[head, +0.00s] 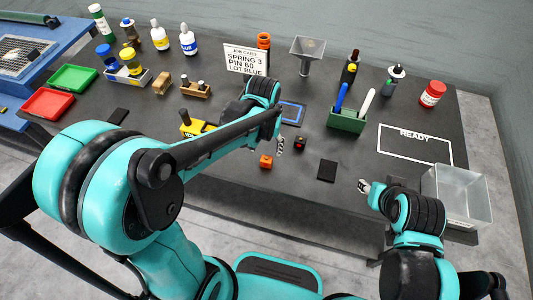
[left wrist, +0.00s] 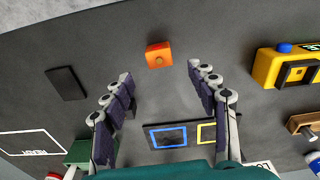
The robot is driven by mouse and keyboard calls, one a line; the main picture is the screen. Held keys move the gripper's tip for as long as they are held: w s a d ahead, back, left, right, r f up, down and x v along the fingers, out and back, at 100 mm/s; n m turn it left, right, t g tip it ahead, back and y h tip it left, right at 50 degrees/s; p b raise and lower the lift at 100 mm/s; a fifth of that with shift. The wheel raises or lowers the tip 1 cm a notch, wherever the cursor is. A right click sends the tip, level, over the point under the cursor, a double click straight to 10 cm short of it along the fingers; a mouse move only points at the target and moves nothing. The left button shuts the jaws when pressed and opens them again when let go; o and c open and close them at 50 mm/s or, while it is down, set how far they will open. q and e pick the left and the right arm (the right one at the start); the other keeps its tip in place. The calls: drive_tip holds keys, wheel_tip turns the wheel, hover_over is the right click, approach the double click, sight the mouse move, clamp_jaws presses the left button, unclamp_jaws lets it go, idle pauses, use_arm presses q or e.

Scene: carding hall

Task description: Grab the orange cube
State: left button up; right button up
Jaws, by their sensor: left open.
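The orange cube (head: 265,161) sits on the dark table near its front edge, and it also shows at the top middle of the left wrist view (left wrist: 158,54). A small dark round mark is on one of its faces. My left gripper (head: 279,145) is just above and right of the cube in the head view. In the left wrist view its two fingers (left wrist: 158,72) are spread apart with nothing between them. The cube lies just beyond the fingertips, apart from them. My right gripper (head: 364,187) is over the table's front right, away from the cube; its fingers are too small to read.
A small black block with a red mark (head: 301,141) stands right of the cube, and a flat black pad (head: 327,171) lies farther right. A yellow device (left wrist: 285,68) is to the side. A green holder (head: 346,121) and a clear bin (head: 457,194) stand right.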

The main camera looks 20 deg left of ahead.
sight(266, 159)
use_arm(q)
drive_tip(key=shift+w+d+f, duration=0.1)
drive_tip(key=shift+w+d, duration=0.1)
drive_tip(key=shift+w, duration=0.35)
drive_tip(key=shift+w+d+f+g, duration=0.1)
drive_tip(key=shift+f+g, duration=0.15)
drive_tip(key=shift+g, duration=0.05)
drive_tip(key=f+b, duration=0.1)
drive_tip(key=f, duration=0.1)
drive_tip(key=f+b, duration=0.1)
drive_tip(key=f, duration=0.2)
drive_tip(key=s+f, duration=0.1)
drive_tip(key=f, duration=0.1)
drive_tip(key=shift+a+f+b, duration=0.25)
drive_tip(key=shift+f+b, duration=0.1)
drive_tip(key=shift+b, duration=0.05)
drive_tip(key=c, duration=1.2)
